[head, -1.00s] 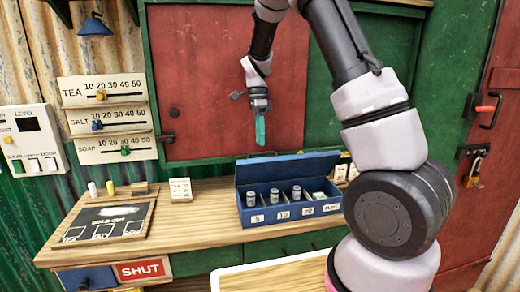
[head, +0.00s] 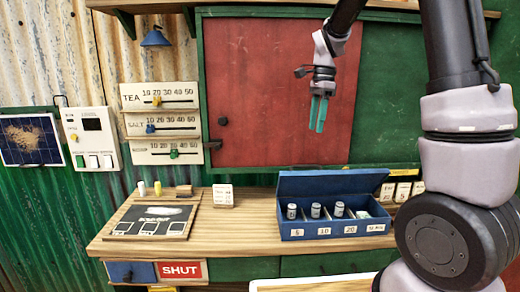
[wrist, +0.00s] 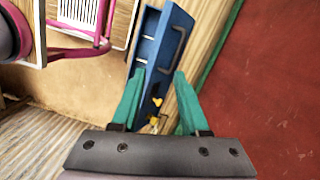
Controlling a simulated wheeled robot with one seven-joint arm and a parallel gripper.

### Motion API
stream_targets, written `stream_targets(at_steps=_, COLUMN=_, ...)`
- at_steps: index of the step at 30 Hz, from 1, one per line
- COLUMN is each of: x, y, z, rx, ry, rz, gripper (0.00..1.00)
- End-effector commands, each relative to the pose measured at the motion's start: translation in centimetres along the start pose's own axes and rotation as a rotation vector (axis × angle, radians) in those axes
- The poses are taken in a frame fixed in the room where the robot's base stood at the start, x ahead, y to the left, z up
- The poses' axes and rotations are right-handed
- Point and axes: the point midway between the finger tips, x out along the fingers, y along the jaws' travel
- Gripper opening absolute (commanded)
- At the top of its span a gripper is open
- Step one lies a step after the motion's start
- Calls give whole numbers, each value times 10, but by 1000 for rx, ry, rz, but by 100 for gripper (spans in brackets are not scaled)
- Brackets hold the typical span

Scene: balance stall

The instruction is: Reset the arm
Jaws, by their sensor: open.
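My gripper (head: 318,112) hangs in the air with its teal fingers pointing down, in front of the red panel (head: 270,95) and above the blue cash box (head: 335,228). It is open and empty. It also shows in the wrist view (wrist: 160,98), with its two fingers apart and nothing between them. A blue object with a handle (wrist: 180,45) lies beyond the fingers in the wrist view. My arm comes down from the upper right of the head view.
The wooden counter (head: 250,238) carries a black board (head: 152,222) and a small white card block (head: 223,195). Slider boards (head: 160,97) for tea, salt and soap hang on the wall. A blue lamp (head: 155,39) hangs above. Air around the gripper is free.

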Motion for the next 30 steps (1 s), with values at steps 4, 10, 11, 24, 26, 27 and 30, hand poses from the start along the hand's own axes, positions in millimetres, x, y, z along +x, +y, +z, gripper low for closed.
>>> stream_targets(at_steps=4, x=-42, y=46, z=0, rx=-201, ry=-27, rz=-149, gripper=45)
stream_targets(at_steps=10, x=-77, y=109, z=4, rx=-475, ry=27, rz=-335, gripper=45)
stream_targets(at_steps=11, x=-81, y=118, z=6, rx=-517, ry=45, rz=-362, gripper=45)
stream_targets(at_steps=24, x=-90, y=215, z=20, rx=-953, ry=375, rz=-580, gripper=45)
stream_targets(at_steps=26, x=-89, y=219, z=21, rx=-974, ry=396, rz=-584, gripper=45)
stream_targets(at_steps=27, x=-88, y=220, z=21, rx=-982, ry=404, rz=-586, gripper=45)
stream_targets(at_steps=30, x=-88, y=221, z=21, rx=-990, ry=411, rz=-586, gripper=45)
